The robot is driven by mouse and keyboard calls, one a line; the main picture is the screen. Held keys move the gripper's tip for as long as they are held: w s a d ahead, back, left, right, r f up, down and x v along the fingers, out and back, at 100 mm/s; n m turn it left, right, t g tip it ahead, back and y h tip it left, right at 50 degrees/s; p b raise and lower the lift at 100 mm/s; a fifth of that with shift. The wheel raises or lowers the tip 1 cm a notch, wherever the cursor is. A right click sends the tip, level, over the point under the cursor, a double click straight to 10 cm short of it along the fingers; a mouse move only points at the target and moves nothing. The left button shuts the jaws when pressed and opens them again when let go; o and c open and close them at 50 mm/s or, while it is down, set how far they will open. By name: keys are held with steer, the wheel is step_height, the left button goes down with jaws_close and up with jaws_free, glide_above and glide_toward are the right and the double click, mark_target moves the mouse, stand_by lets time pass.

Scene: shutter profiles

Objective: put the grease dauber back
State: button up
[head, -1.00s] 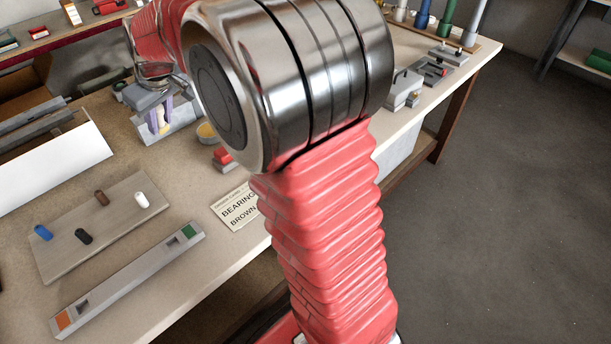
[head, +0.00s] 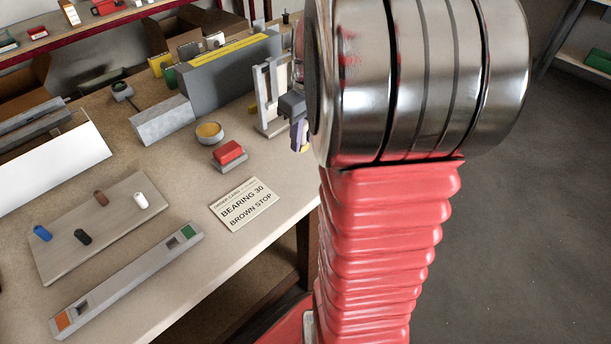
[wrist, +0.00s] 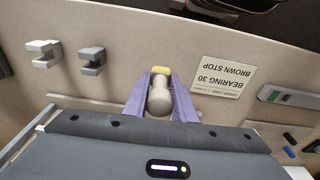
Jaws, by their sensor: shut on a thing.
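The grease dauber (wrist: 158,100) has a pale, rounded handle and a yellow end. My gripper (wrist: 160,82) is shut on it, with a purple finger on each side. In the head view, my gripper (head: 299,132) hangs over the right part of the bench, beside a pale upright bracket. My arm covers part of it there, and the dauber is mostly hidden. A round tin (head: 209,132) with yellow contents, seemingly grease, stands on the bench to the left of my gripper.
A red block on a grey base (head: 229,154) and the order card (head: 244,204) lie near the tin. A pale bracket (head: 266,98) and a long grey box (head: 222,72) stand behind. A pegboard (head: 75,228) and grey profile (head: 125,280) lie front left. Two clip-like pieces show, white (wrist: 43,53) and grey (wrist: 92,60).

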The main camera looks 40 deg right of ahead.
mark_target(305, 150)
steer(key=shift+s+d, duration=0.15)
steer(key=shift+s, duration=0.2)
steer(key=shift+f, duration=0.1)
steer(key=shift+f, duration=3.1)
steer(key=shift+f, duration=1.85)
steer(key=o, duration=1.1)
steer(key=shift+f, duration=0.1)
steer(key=shift+c, duration=0.2)
